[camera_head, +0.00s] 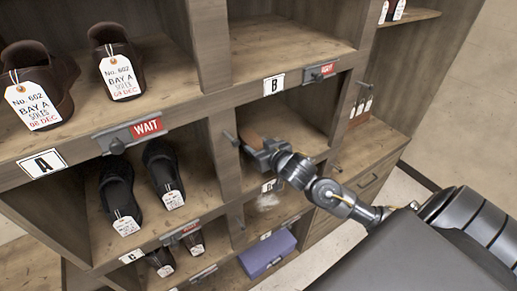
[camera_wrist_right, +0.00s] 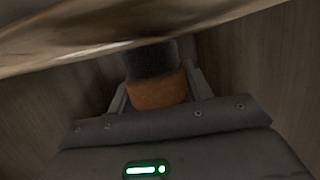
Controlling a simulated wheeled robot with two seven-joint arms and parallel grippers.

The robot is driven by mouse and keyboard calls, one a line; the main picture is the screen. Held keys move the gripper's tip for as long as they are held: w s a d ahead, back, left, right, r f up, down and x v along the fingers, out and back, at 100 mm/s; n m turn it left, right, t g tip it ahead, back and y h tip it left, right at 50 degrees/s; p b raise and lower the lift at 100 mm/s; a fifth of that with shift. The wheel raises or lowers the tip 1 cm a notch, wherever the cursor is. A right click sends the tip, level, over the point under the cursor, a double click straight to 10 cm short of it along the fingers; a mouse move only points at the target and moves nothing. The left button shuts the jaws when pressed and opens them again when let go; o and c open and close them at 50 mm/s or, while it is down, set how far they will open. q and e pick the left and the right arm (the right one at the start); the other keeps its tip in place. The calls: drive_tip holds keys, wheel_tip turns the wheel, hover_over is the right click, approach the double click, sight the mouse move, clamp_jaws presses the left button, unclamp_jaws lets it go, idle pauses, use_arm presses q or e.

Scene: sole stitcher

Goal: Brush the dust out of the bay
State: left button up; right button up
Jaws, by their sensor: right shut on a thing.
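My right gripper (camera_head: 256,146) reaches into the right-hand bay (camera_head: 290,125) below the label B. It is shut on a brush, whose orange-brown body (camera_wrist_right: 158,92) sits between the fingers in the right wrist view, with a dark part (camera_wrist_right: 150,60) beyond it. In the head view a bit of brown brush (camera_head: 252,137) shows just past the gripper. A pale dusty patch (camera_head: 267,200) shows below that bay's front edge, under the gripper. My arm hides part of the bay's floor and front edge. My left gripper is out of view.
Wooden dividers (camera_head: 208,45) and shelf edges frame the bays closely. Tagged brown shoes (camera_head: 118,62) stand at upper left, black shoes (camera_head: 117,190) below them. A purple box (camera_head: 266,252) lies in a lower bay. The bay above label B (camera_head: 274,84) is empty.

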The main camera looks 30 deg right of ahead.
drive_tip(key=shift+r, duration=2.5)
drive_tip(key=shift+r, duration=1.5)
